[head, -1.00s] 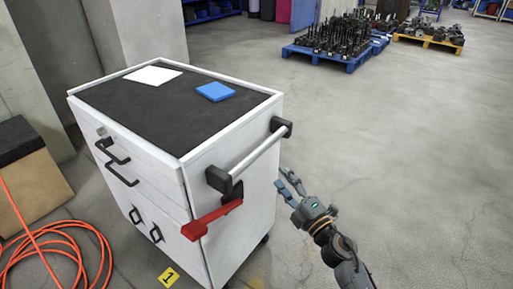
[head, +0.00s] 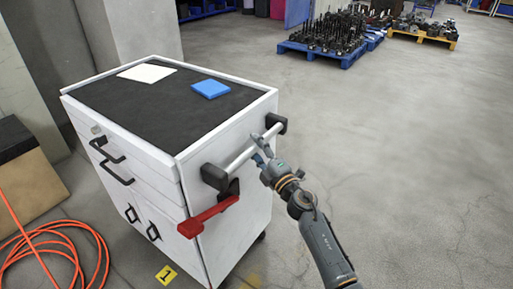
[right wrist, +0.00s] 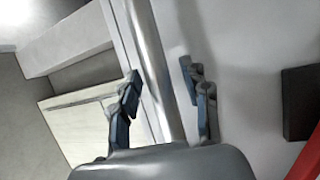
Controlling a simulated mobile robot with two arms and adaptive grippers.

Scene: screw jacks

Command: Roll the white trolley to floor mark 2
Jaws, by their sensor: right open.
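The white trolley (head: 230,140) stands at the left of the head view, with a black top and dark drawer handles on its front. A silver push bar (head: 246,156) with black end mounts runs along its right side; the bar also shows in the right wrist view (right wrist: 162,70). A red lever (head: 208,216) sits below the bar. My right gripper (head: 262,150) is at the bar, its fingers open on either side of it in the right wrist view (right wrist: 162,98). Floor mark 1 (head: 166,274) lies by the trolley's front. Floor mark 2 and my left gripper are not visible.
An orange hose (head: 60,232) coils on the floor at left. A blue pallet of dark parts (head: 322,50) stands at the back. The floor at right is clear.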

